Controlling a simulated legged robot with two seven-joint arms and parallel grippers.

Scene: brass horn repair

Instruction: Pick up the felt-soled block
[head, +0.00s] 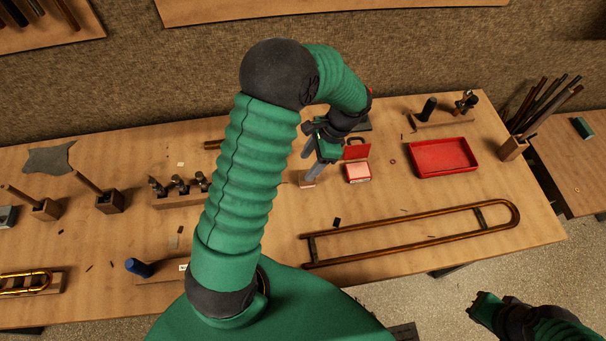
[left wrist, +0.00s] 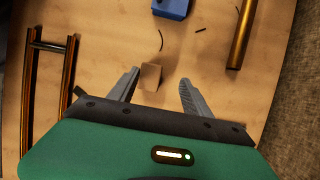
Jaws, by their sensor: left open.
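A small tan wooden block (head: 307,180), which I take for the felt-soled block, sits on the bench by my left fingertips. It shows in the left wrist view (left wrist: 151,77) between the two spread fingers, closer to the left one, with bare wood around it. Its sole cannot be seen. My left gripper (head: 312,165) is open and holds nothing; its fingers (left wrist: 159,78) point down at the block. My right gripper (head: 480,303) is at the lower right, off the bench, and its jaws cannot be made out.
A small red box (head: 358,172) stands just right of the block. A red tray (head: 443,158) is farther right. A long brass slide (head: 420,231) lies in front. In the left wrist view a brass tube (left wrist: 243,35) and a blue object (left wrist: 172,8) lie beyond the block.

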